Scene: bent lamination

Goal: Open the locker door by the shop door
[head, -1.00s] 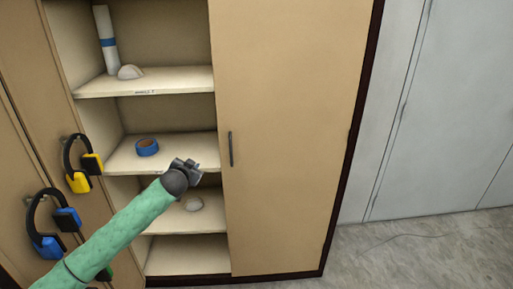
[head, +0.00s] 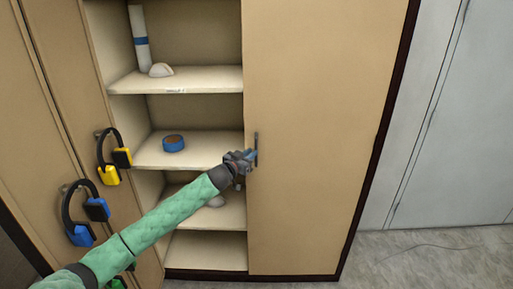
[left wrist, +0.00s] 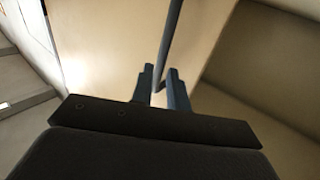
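The tan locker door (head: 320,130) on the right of the locker is shut. Its dark vertical bar handle (head: 256,146) is near the door's left edge. My left gripper (head: 250,157) is at the handle, reaching across the open shelves from the lower left. The fingertips are small and partly hidden in the head view. My right gripper is out of view.
Open shelves (head: 190,79) left of the door hold a white roll (head: 140,45), a white dome-shaped mask (head: 161,70) and blue tape (head: 173,144). Yellow (head: 110,176) and blue ear muffs (head: 82,235) hang at the left. A grey door (head: 465,130) and clear floor (head: 440,260) are at right.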

